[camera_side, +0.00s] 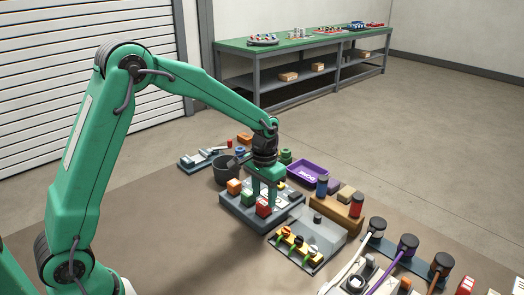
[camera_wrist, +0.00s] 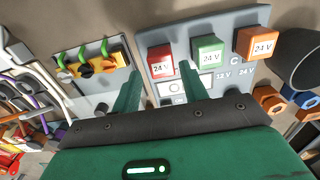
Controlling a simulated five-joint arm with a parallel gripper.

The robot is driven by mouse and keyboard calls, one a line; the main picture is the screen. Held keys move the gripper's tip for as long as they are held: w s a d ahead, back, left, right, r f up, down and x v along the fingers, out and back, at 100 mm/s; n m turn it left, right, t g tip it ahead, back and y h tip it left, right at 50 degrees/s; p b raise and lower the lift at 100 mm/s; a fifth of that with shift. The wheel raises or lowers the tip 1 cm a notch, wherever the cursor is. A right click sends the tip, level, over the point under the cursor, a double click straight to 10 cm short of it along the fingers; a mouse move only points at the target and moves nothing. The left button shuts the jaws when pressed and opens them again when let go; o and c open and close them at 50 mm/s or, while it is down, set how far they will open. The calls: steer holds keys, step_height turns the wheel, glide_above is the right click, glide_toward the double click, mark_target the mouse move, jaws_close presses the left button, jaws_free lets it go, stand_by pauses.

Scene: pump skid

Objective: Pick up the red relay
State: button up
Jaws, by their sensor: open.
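The red relay (camera_side: 263,208) is a small block on the grey relay panel (camera_side: 231,207), at the panel's near right corner in the side view. In the wrist view the red relay (camera_wrist: 162,68) shows a white 24 V label and lies ahead of the gap between my fingers. My gripper (camera_side: 264,198) is open and points down over the panel, close to the red relay. In the wrist view my gripper (camera_wrist: 160,84) has nothing between its fingers. I cannot tell whether a finger touches the relay.
A green relay (camera_wrist: 207,53) and an orange relay (camera_wrist: 257,46) stand in a row beside the red one. A dark cup (camera_side: 226,170), a purple tray (camera_side: 307,171) and a plate with a yellow block (camera_side: 294,247) are close around the panel.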

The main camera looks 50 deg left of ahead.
mark_target(264, 203)
steer(key=shift+a+f, duration=0.1)
steer(key=shift+f, duration=2.15)
steer(key=c, duration=0.7)
